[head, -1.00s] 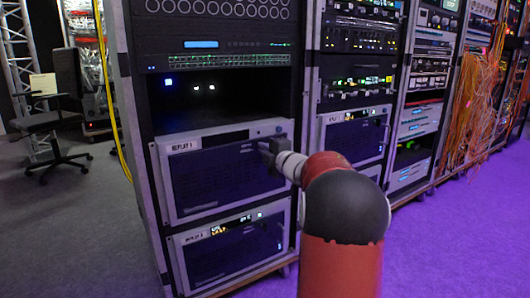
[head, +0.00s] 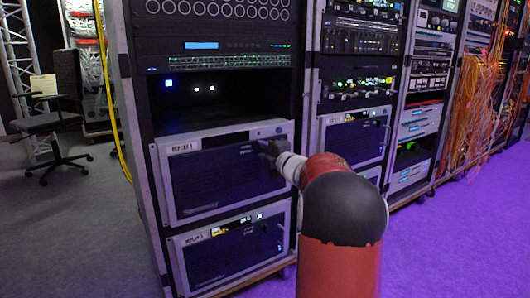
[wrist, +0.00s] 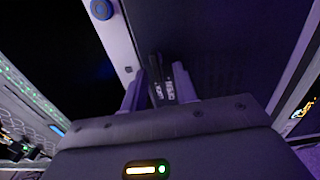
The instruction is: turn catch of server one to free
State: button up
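Server one, the unit labelled REPLAY 1 (head: 215,185), sits in the near rack with a grey frame and a dark front. My gripper (head: 266,148) is at the upper right of that front and hides the catch in the head view. In the wrist view my gripper (wrist: 160,85) has its two grey fingers apart. A small dark catch (wrist: 156,68) with white lettering beside it lies between them. I cannot tell whether the fingers touch it, and the lettering is too small to read surely.
A second server (head: 225,248) sits just below, and a dark open bay (head: 225,100) is above. A neighbouring rack (head: 355,135) stands close on the right. A yellow cable (head: 108,80) hangs at the rack's left edge. A chair (head: 55,120) stands at the far left.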

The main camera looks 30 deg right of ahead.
jog(key=s, duration=0.8)
jog(key=shift+w, duration=0.1)
dwell(0.4)
jog(key=s+a+r+m+g+h, duration=0.25)
jog(key=s+a+m+h, duration=0.3)
jog(key=a+m, duration=0.45)
jog(key=s+a+f+m+g+y, duration=0.2)
jog(key=s+a+f+m+g, duration=0.1)
jog(key=s+a+f, duration=0.4)
jog(key=s+a+f+m+g+y, duration=0.1)
jog(key=s+a+f+m+g, duration=0.15)
jog(key=s+a, duration=0.45)
jog(key=s+a+f+m+g+y, duration=0.25)
jog(key=s+a+f+g, duration=0.2)
jog(key=s, duration=0.55)
notch_tip(320, 180, up, 12)
jog(key=s+p, duration=0.1)
jog(key=p, duration=1.2)
jog(key=shift+a+r+p, duration=0.15)
jog(key=shift+a+p, duration=0.15)
jog(key=shift+a, duration=0.05)
